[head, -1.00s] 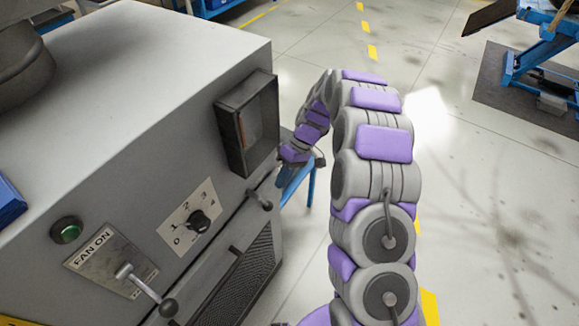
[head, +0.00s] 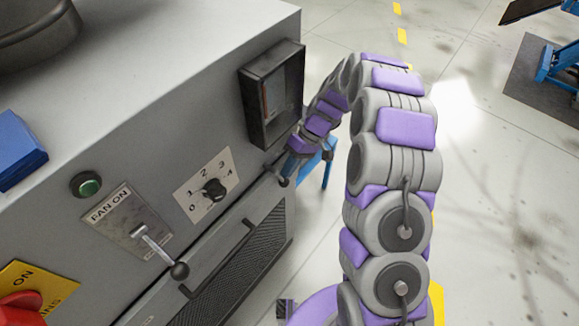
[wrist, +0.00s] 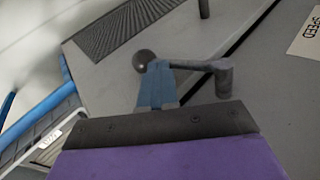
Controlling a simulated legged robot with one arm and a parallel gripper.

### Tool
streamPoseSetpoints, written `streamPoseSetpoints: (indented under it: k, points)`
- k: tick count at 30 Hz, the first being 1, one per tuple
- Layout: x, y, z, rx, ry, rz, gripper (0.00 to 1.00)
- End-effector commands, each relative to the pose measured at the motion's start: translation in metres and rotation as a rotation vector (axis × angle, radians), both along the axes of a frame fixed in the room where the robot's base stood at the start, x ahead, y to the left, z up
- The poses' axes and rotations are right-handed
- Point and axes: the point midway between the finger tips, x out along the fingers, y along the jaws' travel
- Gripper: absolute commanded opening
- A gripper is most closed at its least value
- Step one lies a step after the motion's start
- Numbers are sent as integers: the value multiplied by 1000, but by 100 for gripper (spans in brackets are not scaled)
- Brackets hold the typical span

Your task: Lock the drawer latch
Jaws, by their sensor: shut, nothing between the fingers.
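The drawer latch is a small dark lever (head: 283,180) with a ball end, at the drawer's upper right corner. In the wrist view the latch (wrist: 195,65) runs from a pivot on the right to a ball on the left, crossing the dark seam above the drawer. The drawer (head: 245,268) has a mesh panel and a bar handle and looks closed. My gripper (wrist: 157,70) is shut and empty, its blue fingertips at the latch arm beside the ball; I cannot tell whether they touch. In the head view my gripper (head: 290,165) is small and partly hidden.
A dark open-fronted box (head: 272,95) juts from the cabinet just above the latch. A FAN ON lever (head: 160,250) and a speed dial (head: 214,190) are on the panel to the left. A blue stand (head: 325,160) is behind my arm.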

Motion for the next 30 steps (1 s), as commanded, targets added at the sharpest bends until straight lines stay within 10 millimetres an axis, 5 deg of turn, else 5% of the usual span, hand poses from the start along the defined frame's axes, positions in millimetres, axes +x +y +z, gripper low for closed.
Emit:
streamPoseSetpoints:
  k: [12, 30]
  points:
    - [-11, 8, -16, 134, 174, 1, 0]
    - [-3, -3, -18, 130, 167, -2, 0]
